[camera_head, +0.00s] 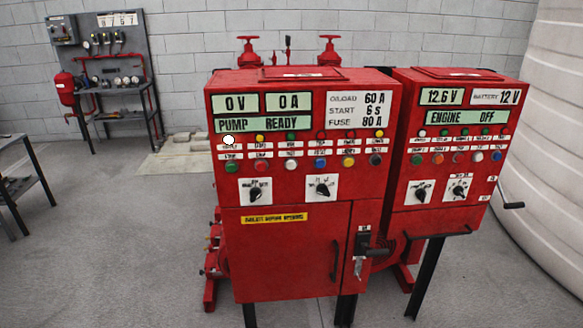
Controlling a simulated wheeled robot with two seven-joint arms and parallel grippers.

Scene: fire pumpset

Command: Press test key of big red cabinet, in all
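The big red cabinet (295,235) stands upright in the middle of the head view. Its top displays read "0 V", "0 A" and "PUMP READY". Below them is a row of small lamps, then a row of labelled push buttons: green (231,167), red (260,166), white (291,164), blue (320,163), yellow (348,161) and black (375,160). The button labels are too small to read, so I cannot tell which one is the test key. Two rotary switches (255,194) sit beneath the buttons. Neither of my grippers is in view.
A smaller red cabinet (445,165) reading "ENGINE OFF" stands close on the right. A large pale ribbed tank (545,150) is at the far right. A gauge panel stand (103,70) is at the back left, a dark table (22,185) at the left. Floor (120,250) is clear front left.

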